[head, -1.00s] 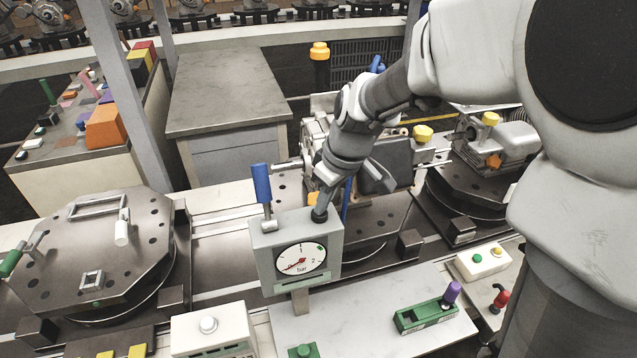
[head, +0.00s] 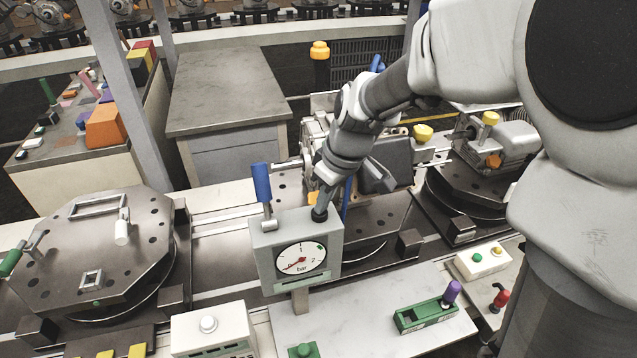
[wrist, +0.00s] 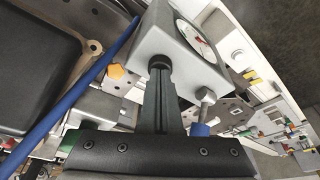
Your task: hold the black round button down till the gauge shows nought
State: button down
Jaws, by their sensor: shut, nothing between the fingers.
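A grey gauge box (head: 262,262) stands on a post, with a round white dial (head: 301,259) marked in bar on its front. The red needle points to the lower left, close to the 0 end; the exact reading is too small to tell. The black round button (head: 320,217) is on the box's top right. My gripper (head: 321,208) is shut and empty, with its fingertips down on the button. In the wrist view the shut fingers (wrist: 160,75) meet the black button (wrist: 159,61); they hide part of it, so how far it is pressed cannot be told.
A blue-handled lever (head: 262,184) rises from the box's top left, close beside my gripper. A blue rod (wrist: 75,90) and machine parts lie behind. A green block with a purple knob (head: 427,314) lies on the pale plate at front right.

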jog(key=shift+f, duration=0.15)
dwell(0.5)
jog(key=shift+f+b, duration=0.25)
jog(key=shift+b, duration=0.15)
dwell(1.7)
jog(key=shift+r+p, duration=2)
jog(key=shift+r, duration=1.1)
